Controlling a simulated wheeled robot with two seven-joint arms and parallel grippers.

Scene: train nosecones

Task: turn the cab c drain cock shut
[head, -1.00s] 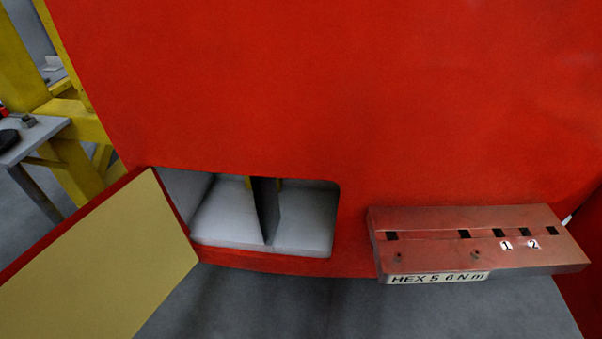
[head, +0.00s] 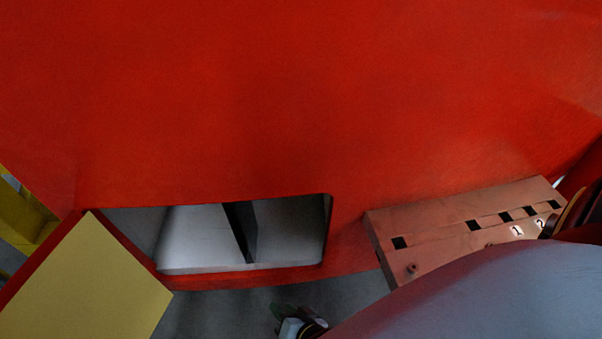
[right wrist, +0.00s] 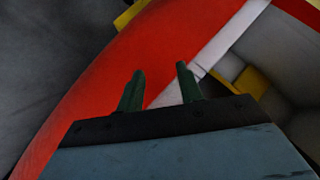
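The red cab nosecone (head: 300,100) fills most of the head view. Low in it is a rectangular opening (head: 192,238) with pale inner walls and a dark upright divider. I cannot make out a drain cock in either view. My right gripper shows small and dark below the opening in the head view (head: 287,316). In the right wrist view its two green fingers (right wrist: 160,86) stand apart with nothing between them. The red shell (right wrist: 150,50) and a pale edge strip (right wrist: 222,38) lie beyond the fingertips. My left gripper is out of view.
A hatch door (head: 95,285) with a yellowish inner face hangs open left of the opening. A reddish slotted tool rack (head: 440,225) with labels 1 and 2 projects at right, partly hidden by my right arm. Grey floor shows below the opening.

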